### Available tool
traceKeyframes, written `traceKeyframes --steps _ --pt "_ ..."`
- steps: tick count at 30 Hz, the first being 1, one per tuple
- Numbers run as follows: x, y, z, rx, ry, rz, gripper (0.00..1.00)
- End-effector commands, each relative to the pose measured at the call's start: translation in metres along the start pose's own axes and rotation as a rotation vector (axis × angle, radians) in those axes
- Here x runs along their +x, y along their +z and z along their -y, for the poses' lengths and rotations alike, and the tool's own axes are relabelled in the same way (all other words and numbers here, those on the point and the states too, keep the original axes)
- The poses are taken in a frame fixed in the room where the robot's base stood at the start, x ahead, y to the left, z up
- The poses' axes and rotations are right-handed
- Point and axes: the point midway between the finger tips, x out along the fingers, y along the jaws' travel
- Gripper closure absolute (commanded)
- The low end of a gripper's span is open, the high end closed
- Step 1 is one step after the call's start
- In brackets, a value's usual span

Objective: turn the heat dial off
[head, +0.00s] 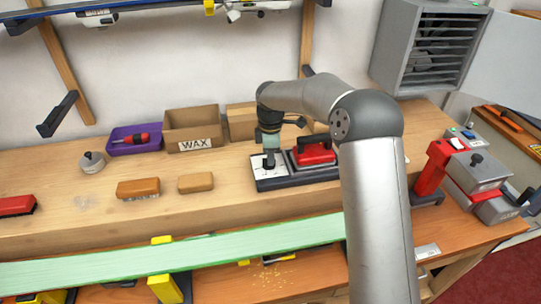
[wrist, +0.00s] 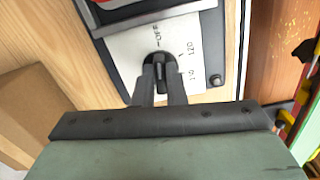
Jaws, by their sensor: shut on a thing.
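The heat dial (wrist: 161,74) is a small black knob on a white panel (wrist: 205,30) marked OFF, 120 and a third, hard-to-read label in the wrist view. My gripper (wrist: 160,65) is shut on the dial, one finger on each side of it. I cannot tell which mark the dial points to. In the head view my gripper (head: 269,160) points down at the left end of the dark waxing-iron station (head: 275,184), where the white panel is. A red iron (head: 314,153) rests on the station, right of my gripper.
Behind stand a WAX box (head: 193,130) and a purple tray (head: 134,140) with a red-handled tool. Brown blocks (head: 138,188) lie to the left. A green ski base (head: 180,258) crosses the front. A red and grey machine (head: 470,170) stands at the right.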

Motion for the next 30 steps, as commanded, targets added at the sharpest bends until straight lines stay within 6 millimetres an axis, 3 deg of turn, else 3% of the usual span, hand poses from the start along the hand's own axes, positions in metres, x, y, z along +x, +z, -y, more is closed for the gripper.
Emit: traceKeyframes --steps 8,9,11,23,30 --pt "-0.003 -0.001 -0.002 -0.003 0.007 -0.002 1.00" --pt "-0.003 -0.001 -0.002 -0.003 0.007 -0.002 0.81" --pt "-0.003 -0.001 -0.001 -0.002 0.007 -0.002 0.67" --pt "-0.009 0.000 -0.001 -0.001 0.004 -0.001 0.67" --pt "-0.056 0.000 -0.001 -0.001 0.008 -0.001 0.67"
